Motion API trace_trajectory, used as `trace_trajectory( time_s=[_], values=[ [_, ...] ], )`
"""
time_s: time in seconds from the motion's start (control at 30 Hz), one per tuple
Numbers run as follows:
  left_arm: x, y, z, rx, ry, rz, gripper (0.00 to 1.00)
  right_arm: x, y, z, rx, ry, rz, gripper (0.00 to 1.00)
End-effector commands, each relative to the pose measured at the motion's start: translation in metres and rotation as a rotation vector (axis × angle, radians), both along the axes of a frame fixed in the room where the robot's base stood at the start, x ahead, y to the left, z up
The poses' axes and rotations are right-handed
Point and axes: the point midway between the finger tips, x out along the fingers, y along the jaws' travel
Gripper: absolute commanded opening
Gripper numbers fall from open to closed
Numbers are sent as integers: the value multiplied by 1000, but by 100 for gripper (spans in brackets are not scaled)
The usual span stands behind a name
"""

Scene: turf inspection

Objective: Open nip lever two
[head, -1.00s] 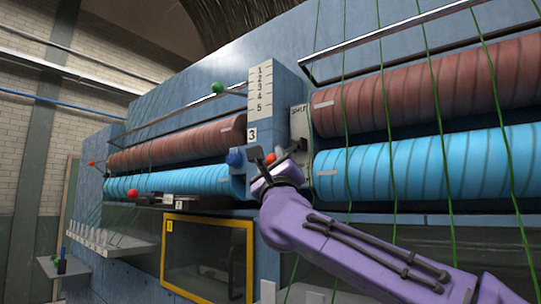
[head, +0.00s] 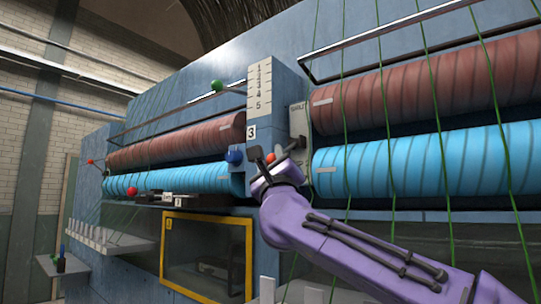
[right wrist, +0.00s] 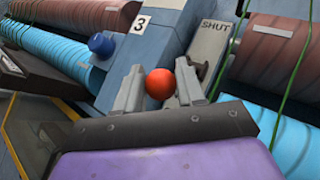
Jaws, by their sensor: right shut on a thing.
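My right gripper (head: 271,163) is shut on a red ball knob (right wrist: 160,84), which shows between its two grey fingers in the right wrist view. The knob (head: 270,158) is partly hidden by the fingers in the head view. It sits in front of the blue post, just left of a grey plate marked SHUT (head: 298,119); the plate (right wrist: 212,40) also shows in the right wrist view. The lever's arm is mostly hidden, and I see no number two on it. My left gripper is out of view.
A number 3 sign (head: 252,132) and a blue knob (head: 235,158) are on the post close left of the gripper. Red-brown rollers (head: 420,85) and blue rollers (head: 420,163) lie either side. Green strands (head: 447,150) hang on the right. A yellow-framed window (head: 207,219) is below.

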Motion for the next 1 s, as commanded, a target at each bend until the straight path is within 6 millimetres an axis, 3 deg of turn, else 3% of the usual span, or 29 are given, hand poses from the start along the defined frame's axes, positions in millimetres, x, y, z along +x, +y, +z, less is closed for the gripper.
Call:
trace_trajectory(
  time_s=[0.03, 0.4, 0.43, 0.5, 0.87, 1.0],
  values=[
    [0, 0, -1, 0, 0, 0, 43, 6, -2, -8, 11, 16, 1, 0],
    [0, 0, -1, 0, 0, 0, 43, 6, -3, -8, 12, 16, 1, 0],
    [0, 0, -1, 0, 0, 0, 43, 6, -3, -7, 12, 16, 1, 45],
    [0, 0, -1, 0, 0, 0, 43, 5, -3, -7, 10, 13, 0, 59],
    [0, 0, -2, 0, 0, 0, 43, 2, 0, -4, 5, 7, 2, 59],
    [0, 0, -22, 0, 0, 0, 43, -12, -2, -20, 5, 4, 2, 59]
  ],
)
